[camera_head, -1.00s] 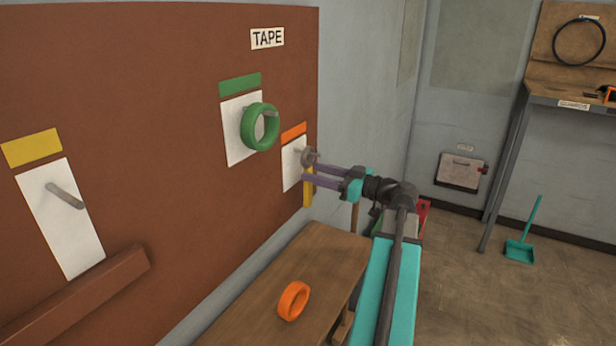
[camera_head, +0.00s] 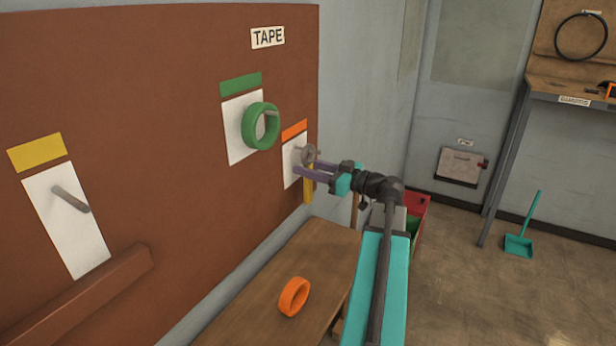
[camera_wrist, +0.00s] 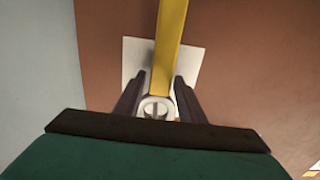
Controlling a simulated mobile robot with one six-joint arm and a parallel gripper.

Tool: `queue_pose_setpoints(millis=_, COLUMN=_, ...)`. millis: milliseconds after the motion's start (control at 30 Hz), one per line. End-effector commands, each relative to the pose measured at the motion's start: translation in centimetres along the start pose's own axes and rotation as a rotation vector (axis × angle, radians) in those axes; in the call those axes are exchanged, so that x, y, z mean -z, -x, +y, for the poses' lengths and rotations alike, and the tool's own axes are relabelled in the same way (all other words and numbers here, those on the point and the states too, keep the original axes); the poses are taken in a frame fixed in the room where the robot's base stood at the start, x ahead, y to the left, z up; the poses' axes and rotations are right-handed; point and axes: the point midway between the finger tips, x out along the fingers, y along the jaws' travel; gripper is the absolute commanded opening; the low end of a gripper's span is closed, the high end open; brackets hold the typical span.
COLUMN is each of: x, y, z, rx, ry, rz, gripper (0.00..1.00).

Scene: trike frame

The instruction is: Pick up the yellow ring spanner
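The yellow ring spanner (camera_head: 308,186) hangs on a peg in front of the white card with the orange label, near the right edge of the brown board. Its grey ring end is at the top, and its yellow handle points down. The wrist view shows the yellow handle (camera_wrist: 170,40) and the pale ring around the peg end. My gripper (camera_head: 308,167) is at the spanner, just below the ring in the head view. Its two fingers (camera_wrist: 160,82) stand apart on either side of the spanner. Whether either finger touches it is unclear.
A green tape roll (camera_head: 261,126) hangs on a peg left of the spanner. An orange tape roll (camera_head: 294,296) lies on the wooden table (camera_head: 245,312) below. A red bin (camera_head: 417,206) stands behind my arm. The left peg (camera_head: 70,199) is empty.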

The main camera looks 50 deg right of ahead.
Motion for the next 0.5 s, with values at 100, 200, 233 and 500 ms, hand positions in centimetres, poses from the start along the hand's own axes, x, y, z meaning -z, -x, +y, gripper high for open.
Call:
queue_pose_setpoints(millis=100, x=0.01, y=0.02, z=0.01, rx=0.0, ry=0.0, rz=0.0, gripper=0.15)
queue_pose_setpoints(millis=200, x=0.01, y=0.03, z=0.01, rx=0.0, ry=0.0, rz=0.0, gripper=0.0)
queue_pose_setpoints(millis=233, x=0.06, y=0.03, z=0.01, rx=0.0, ry=0.0, rz=0.001, gripper=0.0)
queue_pose_setpoints(millis=500, x=0.08, y=0.05, z=0.03, rx=-0.001, ry=0.0, rz=0.001, gripper=0.0)
